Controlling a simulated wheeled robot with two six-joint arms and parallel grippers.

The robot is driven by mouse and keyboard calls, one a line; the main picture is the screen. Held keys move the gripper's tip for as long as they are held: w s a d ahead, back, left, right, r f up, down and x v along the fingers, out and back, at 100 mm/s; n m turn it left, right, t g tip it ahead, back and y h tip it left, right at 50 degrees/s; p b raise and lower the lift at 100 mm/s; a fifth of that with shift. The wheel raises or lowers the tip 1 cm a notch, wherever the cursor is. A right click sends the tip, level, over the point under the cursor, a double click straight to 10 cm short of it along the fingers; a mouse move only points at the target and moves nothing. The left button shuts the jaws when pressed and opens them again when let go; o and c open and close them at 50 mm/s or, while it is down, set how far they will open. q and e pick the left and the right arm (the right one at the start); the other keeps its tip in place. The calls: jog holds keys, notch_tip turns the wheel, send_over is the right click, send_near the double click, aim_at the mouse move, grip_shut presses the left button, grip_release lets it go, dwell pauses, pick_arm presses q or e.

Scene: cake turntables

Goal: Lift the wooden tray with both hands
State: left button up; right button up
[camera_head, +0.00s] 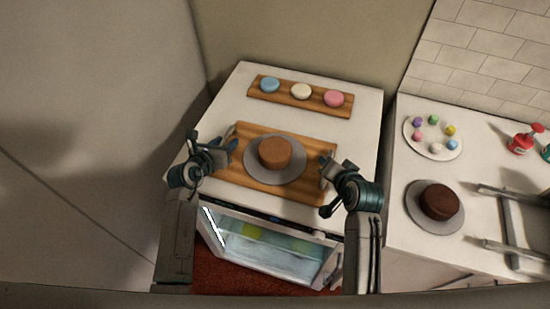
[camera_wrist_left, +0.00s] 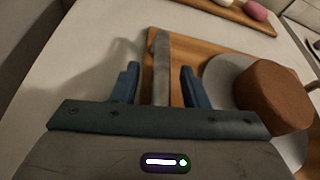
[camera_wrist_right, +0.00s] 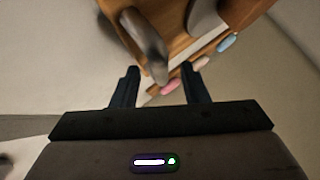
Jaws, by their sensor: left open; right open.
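The wooden tray (camera_head: 258,131) lies on the white counter and bears a grey round plate (camera_head: 294,172) with a brown cake (camera_head: 274,153). My left gripper (camera_head: 229,143) is open at the tray's left end. In the left wrist view the tray's grey left handle (camera_wrist_left: 162,62) stands between its open fingers (camera_wrist_left: 160,78). My right gripper (camera_head: 328,166) is open at the tray's right end. I cannot tell whether any finger touches a handle.
Behind the tray lies a wooden board (camera_head: 317,99) with blue, cream and pink round sweets. The right counter holds a plate of small coloured pieces (camera_head: 433,137), a dark cake (camera_head: 440,201) and a red bottle (camera_head: 522,140). A glass-fronted appliance (camera_head: 270,249) is below the tray.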

pick_arm(q)
jog(key=shift+w+d+f, duration=0.1)
jog(key=shift+w+f, duration=0.1)
jog(key=shift+w, duration=0.1)
pick_arm(e)
jog(key=shift+w+a+f, duration=0.1)
jog(key=shift+w+f, duration=0.1)
jog(key=shift+w, duration=0.15)
pick_arm(q)
jog(key=shift+r, duration=0.1)
pick_arm(e)
jog(key=shift+s, duration=0.1)
pick_arm(q)
grip_shut()
pick_arm(e)
grip_shut()
pick_arm(q)
jog(key=shift+r, duration=0.1)
pick_arm(e)
jog(key=shift+r, duration=0.15)
